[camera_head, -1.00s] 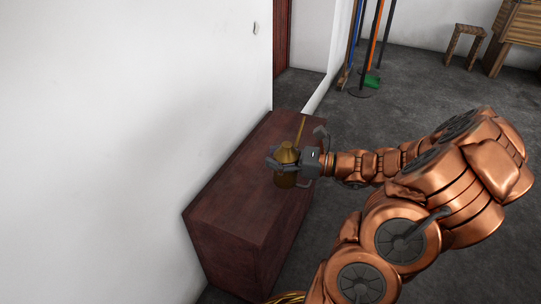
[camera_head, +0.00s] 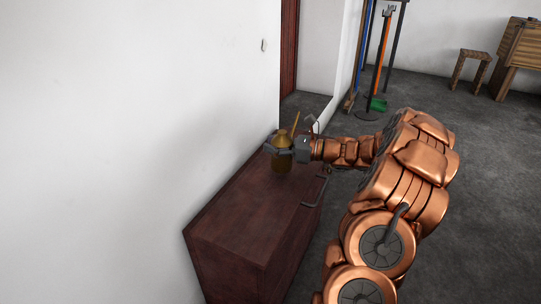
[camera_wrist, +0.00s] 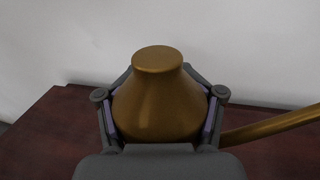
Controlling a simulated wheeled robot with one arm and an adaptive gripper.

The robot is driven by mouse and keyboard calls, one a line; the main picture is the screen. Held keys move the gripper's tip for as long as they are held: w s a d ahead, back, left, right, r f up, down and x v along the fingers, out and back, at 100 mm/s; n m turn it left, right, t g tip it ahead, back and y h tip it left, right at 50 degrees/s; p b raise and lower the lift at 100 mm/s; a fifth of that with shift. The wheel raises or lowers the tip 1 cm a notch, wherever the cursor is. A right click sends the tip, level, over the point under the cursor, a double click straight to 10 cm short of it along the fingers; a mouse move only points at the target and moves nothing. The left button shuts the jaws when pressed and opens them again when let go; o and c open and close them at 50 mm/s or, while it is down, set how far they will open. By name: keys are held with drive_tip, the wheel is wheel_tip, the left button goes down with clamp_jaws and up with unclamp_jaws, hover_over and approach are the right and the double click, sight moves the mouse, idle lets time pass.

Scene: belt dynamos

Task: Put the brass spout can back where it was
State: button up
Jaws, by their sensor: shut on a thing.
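The brass spout can (camera_head: 281,163) is upright over the far part of the dark red-brown cabinet top (camera_head: 232,210). I cannot tell whether its base touches the top. My gripper (camera_head: 280,150) is shut around the can's body, coming from the right. In the wrist view the can (camera_wrist: 158,100) sits between the two fingers of my gripper (camera_wrist: 160,112), with its spout (camera_wrist: 270,126) pointing off to the right. The can's lower part is hidden there by my gripper's palm.
A white wall (camera_head: 120,120) runs along the cabinet's left side. A metal handle (camera_head: 318,195) sticks out on the cabinet's right side. A wooden stool (camera_head: 471,68) is far right. The near cabinet top is clear.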

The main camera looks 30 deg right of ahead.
drive_tip(key=f+b, duration=0.1)
drive_tip(key=f, duration=0.1)
drive_tip(key=f+b, duration=0.1)
drive_tip(key=shift+w+d+f+b, duration=0.15)
drive_tip(key=shift+w+f+b, duration=0.15)
drive_tip(key=shift+f+b, duration=0.05)
drive_tip(key=shift+r, duration=0.1)
drive_tip(key=o, duration=1.6)
